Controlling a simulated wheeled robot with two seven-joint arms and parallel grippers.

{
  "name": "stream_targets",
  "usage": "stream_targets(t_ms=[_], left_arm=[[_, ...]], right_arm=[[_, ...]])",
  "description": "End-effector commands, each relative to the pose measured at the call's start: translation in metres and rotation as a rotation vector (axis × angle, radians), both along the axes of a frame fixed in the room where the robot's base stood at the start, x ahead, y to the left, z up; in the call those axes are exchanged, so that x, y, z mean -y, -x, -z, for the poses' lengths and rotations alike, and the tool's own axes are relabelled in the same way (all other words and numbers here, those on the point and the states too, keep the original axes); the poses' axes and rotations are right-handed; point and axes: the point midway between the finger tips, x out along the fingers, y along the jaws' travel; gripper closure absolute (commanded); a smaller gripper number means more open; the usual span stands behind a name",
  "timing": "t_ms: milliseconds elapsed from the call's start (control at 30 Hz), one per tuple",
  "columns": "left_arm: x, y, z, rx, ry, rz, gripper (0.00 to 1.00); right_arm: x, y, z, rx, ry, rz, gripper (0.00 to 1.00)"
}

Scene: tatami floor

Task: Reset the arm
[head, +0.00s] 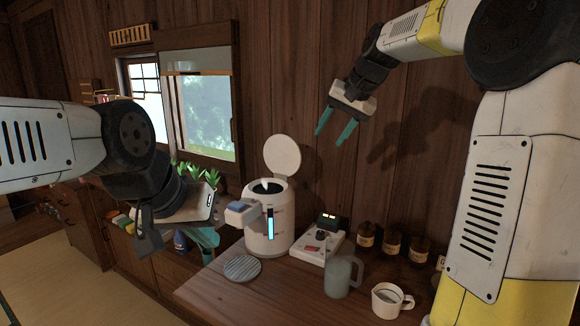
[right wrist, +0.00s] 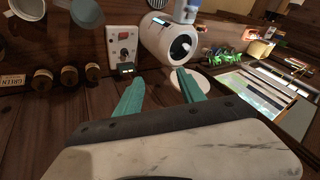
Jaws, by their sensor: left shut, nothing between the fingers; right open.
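My right gripper (head: 336,129) is raised in front of the wood wall in the head view, its teal fingers apart and empty. The same right gripper (right wrist: 161,88) shows its spread fingers in the right wrist view. My left gripper (head: 206,238) is low at the left, beside the white pot and partly hidden behind its own wrist. Its fingers are shut with nothing held. My right arm (head: 425,35) comes in from the upper right, and my left arm (head: 50,145) reaches in from the left edge.
A white lidded pot (head: 283,236), its lid open, stands on the wooden counter (head: 235,292). Near it are a round ribbed disc (head: 242,268), a white device (head: 316,246), a grey mug (head: 340,278), a white cup (head: 388,301) and brown jars (head: 391,243). A window (head: 205,105) is behind.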

Motion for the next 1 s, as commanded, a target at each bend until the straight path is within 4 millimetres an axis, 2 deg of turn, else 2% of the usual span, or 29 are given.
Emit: stream_targets(t_ms=[33,233,400,500,600,700,1000], left_arm=[[0.0,0.0,0.0,0.0,0.0,0.0,1.0],[0.0,0.0,0.0,0.0,0.0,0.0,1.0],[0.0,0.0,0.0,0.0,0.0,0.0,1.0],[0.0,0.0,0.0,0.0,0.0,0.0,1.0],[0.0,0.0,0.0,0.0,0.0,0.0,1.0],[0.0,0.0,0.0,0.0,0.0,0.0,1.0],[0.0,0.0,0.0,0.0,0.0,0.0,1.0]], right_arm=[[0.001,0.029,-0.003,0.016,0.034,-0.013,0.53],[0.013,0.131,0.014,0.07,0.151,-0.061,0.53],[0.025,0.213,0.049,0.112,0.223,-0.105,0.53],[0.03,0.251,0.072,0.132,0.25,-0.128,0.53],[0.032,0.277,0.092,0.147,0.266,-0.15,0.53],[0.034,0.292,0.105,0.155,0.275,-0.162,0.53],[0.034,0.298,0.111,0.158,0.28,-0.168,0.53]])
